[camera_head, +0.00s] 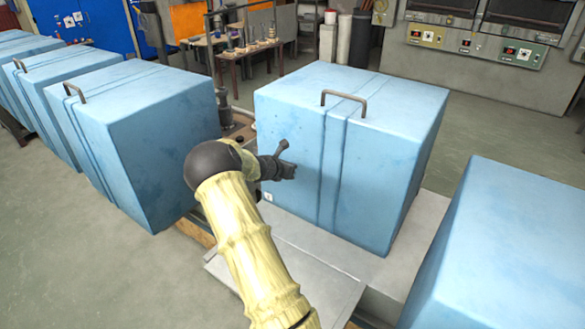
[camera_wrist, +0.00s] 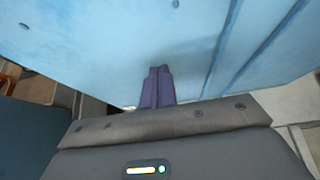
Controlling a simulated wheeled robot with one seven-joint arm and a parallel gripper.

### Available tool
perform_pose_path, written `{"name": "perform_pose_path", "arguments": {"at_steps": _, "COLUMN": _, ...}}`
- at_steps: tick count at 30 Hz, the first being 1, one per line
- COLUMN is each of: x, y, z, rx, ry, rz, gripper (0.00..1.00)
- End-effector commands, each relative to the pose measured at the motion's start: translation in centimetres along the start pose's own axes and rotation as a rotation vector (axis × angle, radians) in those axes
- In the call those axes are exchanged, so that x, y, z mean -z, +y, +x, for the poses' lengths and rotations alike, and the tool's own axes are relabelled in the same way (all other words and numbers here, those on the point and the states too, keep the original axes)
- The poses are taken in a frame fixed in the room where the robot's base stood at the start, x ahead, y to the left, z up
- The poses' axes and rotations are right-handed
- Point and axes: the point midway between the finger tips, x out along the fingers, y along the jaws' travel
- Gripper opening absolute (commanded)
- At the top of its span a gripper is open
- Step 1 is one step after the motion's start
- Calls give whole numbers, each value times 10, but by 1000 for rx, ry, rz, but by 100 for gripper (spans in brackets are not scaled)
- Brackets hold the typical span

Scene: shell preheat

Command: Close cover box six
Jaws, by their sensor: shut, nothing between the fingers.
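A large blue cover box (camera_head: 385,150) with a dark handle on top stands in the middle of the head view, above a grey base (camera_head: 320,255). It looks level, and I see no clear gap under it. A small white label (camera_head: 267,197) is at its lower left; its number is too small to read. My gripper (camera_head: 292,171) is at the front face of this box, left of its vertical ribs. In the wrist view the fingers (camera_wrist: 158,84) are together and empty, pointing at the blue face (camera_wrist: 110,45). I cannot tell whether they touch it.
Another blue box (camera_head: 150,140) stands to the left, with more in a row behind it. A blue box (camera_head: 520,250) is close at the lower right. A small table (camera_head: 250,50) and grey oven-like units (camera_head: 480,60) stand behind. Open floor (camera_head: 60,240) lies at left.

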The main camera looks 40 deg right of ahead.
Motion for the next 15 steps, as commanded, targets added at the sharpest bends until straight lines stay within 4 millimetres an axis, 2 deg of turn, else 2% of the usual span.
{"name": "perform_pose_path", "arguments": {"at_steps": 2, "x": 11, "y": -2, "z": -10, "rx": 4, "ry": 2, "rz": 3, "gripper": 0}}
{"name": "perform_pose_path", "arguments": {"at_steps": 3, "x": 6, "y": -4, "z": -18, "rx": 7, "ry": 1, "rz": 7, "gripper": 0}}
{"name": "perform_pose_path", "arguments": {"at_steps": 8, "x": 4, "y": -8, "z": -48, "rx": 13, "ry": 4, "rz": 10, "gripper": 0}}
{"name": "perform_pose_path", "arguments": {"at_steps": 15, "x": 9, "y": 1, "z": -98, "rx": -1, "ry": 6, "rz": 1, "gripper": 0}}
